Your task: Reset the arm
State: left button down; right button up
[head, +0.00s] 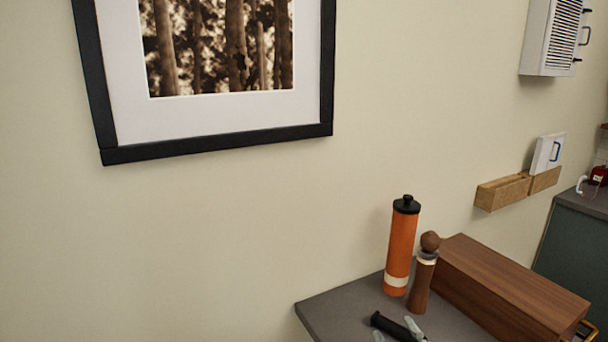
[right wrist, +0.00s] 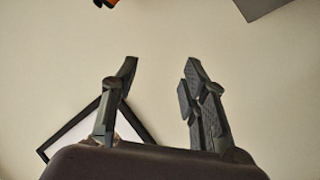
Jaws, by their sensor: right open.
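My right gripper (right wrist: 160,85) shows in the right wrist view with its two dark fingers spread apart. Nothing is between the fingers. Beyond them is plain beige wall, with part of a black picture frame (right wrist: 65,137) behind the left finger. Neither of my grippers shows in the head view, and my left gripper is in no view.
In the head view a grey tabletop (head: 335,302) holds an orange bottle (head: 401,245), a wooden pepper mill (head: 422,285), a black-handled object (head: 392,326) and a brown wooden box (head: 510,285). A framed picture (head: 218,115) and a wooden wall shelf (head: 503,192) are on the wall.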

jog(key=s+d+f+m+g, duration=0.1)
jog(key=s+f+g, duration=0.1)
jog(key=s+f, duration=0.1)
jog(key=s+d+f+m+g+h, duration=0.1)
jog(key=s+f+m+g, duration=0.1)
jog(key=f, duration=0.4)
jog(key=s+d+f+m+g, duration=0.1)
jog(key=s+f+g, duration=0.2)
jog(key=s+f, duration=0.2)
jog(key=shift+s+d+f+m+g+h, duration=0.2)
jog(key=shift+s+d+m+g+h, duration=0.15)
jog(key=shift+s, duration=0.35)
jog(key=s+f+m+g, duration=0.2)
jog(key=s+f+g, duration=0.45)
jog(key=s, duration=0.75)
notch_tip(320, 180, down, 32)
jog(key=s+b, duration=0.1)
jog(key=b, duration=0.5)
jog(key=s+d+f+g+b, duration=0.2)
jog(key=s+f+b, duration=0.2)
jog(key=s+f, duration=1.2)
notch_tip(320, 180, down, 4)
jog(key=shift+d+n, duration=0.2)
jog(key=shift+n, duration=0.15)
jog(key=shift+s, duration=0.1)
